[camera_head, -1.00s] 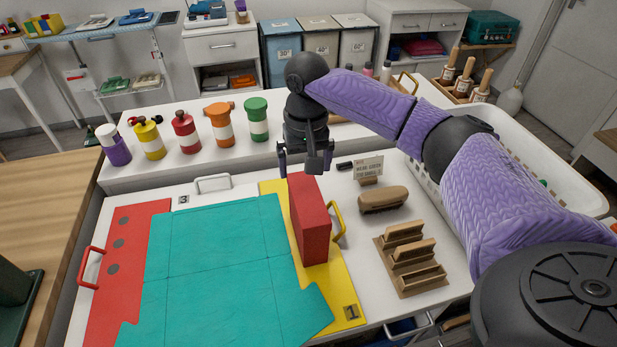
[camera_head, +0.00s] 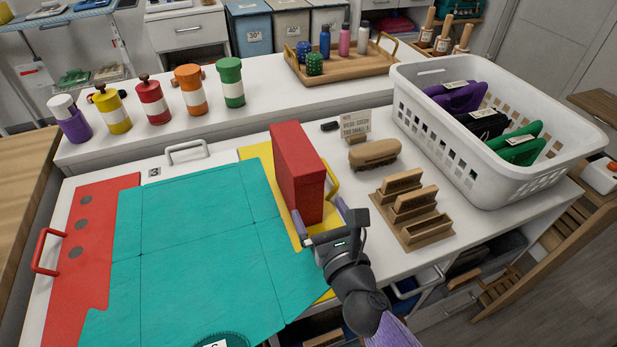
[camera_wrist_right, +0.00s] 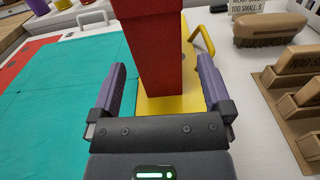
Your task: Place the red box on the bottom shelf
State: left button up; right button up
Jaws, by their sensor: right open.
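The red box (camera_head: 299,172) stands upright on the yellow board (camera_head: 257,153) on the white worktop. My right gripper (camera_head: 324,225) is at the near end of the box, low over the board, with its fingers open. In the right wrist view the box (camera_wrist_right: 153,50) rises ahead between the two spread purple fingers (camera_wrist_right: 160,92); yellow board shows between the box and the palm. The fingers do not visibly grip it. The bottom shelf is not clearly identifiable; some lower storage (camera_head: 465,272) shows under the worktop at right. My left gripper is not in view.
A teal mat (camera_head: 190,250) covers the worktop left of the box. Wooden holders (camera_head: 412,210) and a brush (camera_head: 374,154) stand to the right. A white basket (camera_head: 480,170) is at the right rear. Several coloured jars (camera_head: 152,100) line the raised back ledge.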

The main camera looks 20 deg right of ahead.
aim_at(303, 182)
jog(key=w, duration=0.7)
jog(key=shift+w+a+r+b, duration=0.3)
jog(key=shift+w+a+r, duration=0.05)
jog(key=shift+w, duration=0.05)
